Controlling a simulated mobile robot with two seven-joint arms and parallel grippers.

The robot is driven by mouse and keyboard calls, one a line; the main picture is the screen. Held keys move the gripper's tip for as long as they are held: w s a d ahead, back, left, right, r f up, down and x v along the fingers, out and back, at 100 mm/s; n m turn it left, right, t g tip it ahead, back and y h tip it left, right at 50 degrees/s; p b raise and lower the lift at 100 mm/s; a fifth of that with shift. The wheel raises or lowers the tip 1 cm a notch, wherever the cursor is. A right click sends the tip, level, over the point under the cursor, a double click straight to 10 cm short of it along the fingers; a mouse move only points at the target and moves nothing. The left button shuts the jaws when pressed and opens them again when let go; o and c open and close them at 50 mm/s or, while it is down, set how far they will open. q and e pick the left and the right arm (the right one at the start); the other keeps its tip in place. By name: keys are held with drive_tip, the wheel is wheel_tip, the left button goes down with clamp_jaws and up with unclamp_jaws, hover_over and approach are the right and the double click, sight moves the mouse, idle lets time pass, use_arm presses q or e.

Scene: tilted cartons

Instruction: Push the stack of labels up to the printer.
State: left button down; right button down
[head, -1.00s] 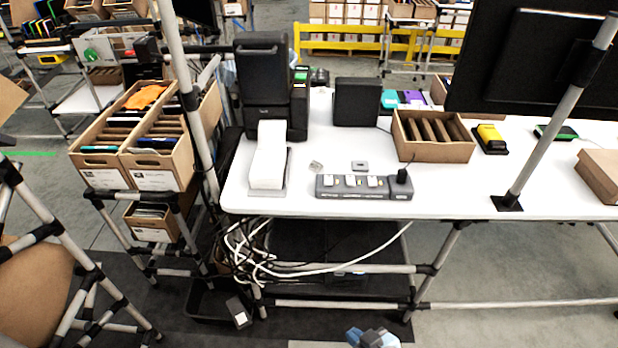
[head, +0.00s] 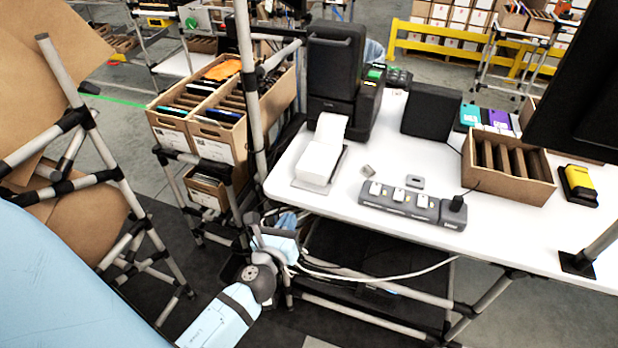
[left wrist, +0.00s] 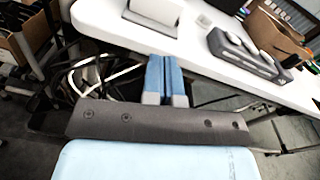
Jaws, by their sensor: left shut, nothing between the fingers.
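The stack of labels (head: 319,162) is a white block on a grey plate at the table's left front corner. A white strip rises from it to the black printer (head: 336,72) just behind. My left gripper (head: 283,218) is low in front of the table's left corner, partly hidden by its own wrist, and apart from the stack. In the left wrist view its blue fingers (left wrist: 166,62) are together and empty, pointing at the table edge. The grey plate (left wrist: 155,10) shows at the top of that view; the stack is mostly cut off. My right gripper is out of view.
The white table (head: 400,237) holds a grey power strip (head: 411,204) right of the stack, and a carton with dividers (head: 507,172) farther right. A grey post (head: 248,80) and tilted cartons (head: 214,135) stand left of the table. Cables (head: 390,275) hang under its edge.

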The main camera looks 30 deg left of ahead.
sight(309, 170)
use_arm(q)
drive_tip(key=w+a, duration=0.1)
drive_tip(key=w, duration=0.3)
drive_tip(key=w+a+m+p, duration=0.1)
drive_tip(key=w+a, duration=0.1)
drive_tip(key=w, duration=0.3)
drive_tip(key=w+a+r+m+p, duration=0.1)
drive_tip(key=w, duration=0.3)
drive_tip(key=shift+w+a, duration=0.25)
drive_tip(key=shift+w, duration=0.2)
drive_tip(key=shift+x, duration=1.55)
drive_tip(key=shift+s+a+r, duration=0.1)
drive_tip(key=shift+a+r, duration=0.05)
drive_tip(key=shift+r, duration=0.1)
drive_tip(key=shift+s, duration=0.1)
